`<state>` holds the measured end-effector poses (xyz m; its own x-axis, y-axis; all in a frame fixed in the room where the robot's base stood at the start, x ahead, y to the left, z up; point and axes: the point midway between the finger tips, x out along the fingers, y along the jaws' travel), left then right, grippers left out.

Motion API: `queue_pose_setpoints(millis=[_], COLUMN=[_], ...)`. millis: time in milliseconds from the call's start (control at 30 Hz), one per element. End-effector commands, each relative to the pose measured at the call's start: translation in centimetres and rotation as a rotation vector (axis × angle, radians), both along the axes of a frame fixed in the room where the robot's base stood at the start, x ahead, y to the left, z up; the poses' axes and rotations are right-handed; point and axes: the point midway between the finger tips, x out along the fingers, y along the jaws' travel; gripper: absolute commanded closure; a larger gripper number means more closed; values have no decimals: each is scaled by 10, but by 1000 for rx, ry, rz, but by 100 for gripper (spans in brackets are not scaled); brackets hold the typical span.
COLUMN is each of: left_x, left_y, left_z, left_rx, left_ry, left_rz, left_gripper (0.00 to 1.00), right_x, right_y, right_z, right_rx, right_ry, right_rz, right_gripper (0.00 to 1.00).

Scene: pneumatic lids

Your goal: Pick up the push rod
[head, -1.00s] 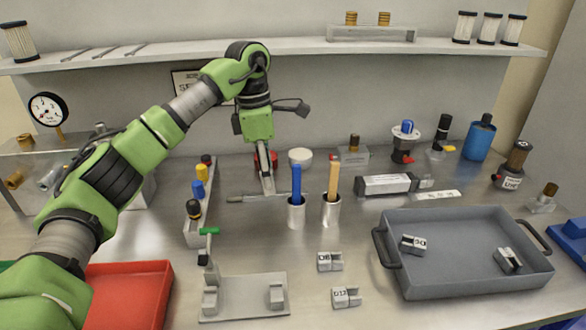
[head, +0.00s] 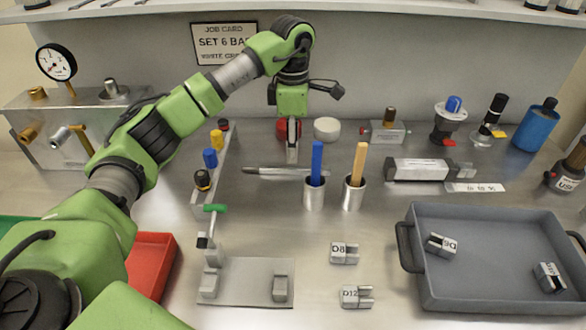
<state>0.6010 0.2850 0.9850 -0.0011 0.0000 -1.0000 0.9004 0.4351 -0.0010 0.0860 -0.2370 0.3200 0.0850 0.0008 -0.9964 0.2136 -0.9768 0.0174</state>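A thin grey metal rod (head: 262,171), which looks like the push rod, lies flat across the table behind the two metal cups. Its right part passes behind the cups' sticks. My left gripper (head: 292,156) points down at the rod, its fingertips at or just behind the rod's middle. The fingers are seen nearly edge-on, so I cannot tell whether they are apart or touch the rod. My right gripper is not in view.
A blue stick (head: 317,162) and an orange stick (head: 358,163) stand in cups just in front of the rod. A red round part (head: 283,131) and a white cap (head: 327,129) sit behind it. A grey tray (head: 490,298) is at right, a red bin (head: 152,268) at left.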

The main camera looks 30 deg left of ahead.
Motion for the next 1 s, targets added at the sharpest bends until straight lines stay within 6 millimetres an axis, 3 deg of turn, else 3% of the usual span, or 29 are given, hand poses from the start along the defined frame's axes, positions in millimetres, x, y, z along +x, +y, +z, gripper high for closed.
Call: queue_pose_setpoints(millis=[400, 667, 800, 1000], left_x=[-4, -4, -4, -3], left_y=[-2, -2, -2, -2], left_z=[-49, -53, -52, -52], left_rx=[-1, -1, -1, 0], left_ry=[2, 0, 0, -1], left_rz=[0, 0, 0, 0], left_gripper=[68, 68, 100, 100], right_x=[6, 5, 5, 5], right_y=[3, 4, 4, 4], right_z=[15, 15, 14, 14], right_rx=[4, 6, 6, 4], right_ry=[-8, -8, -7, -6], right_rz=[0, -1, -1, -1], right_gripper=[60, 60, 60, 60])
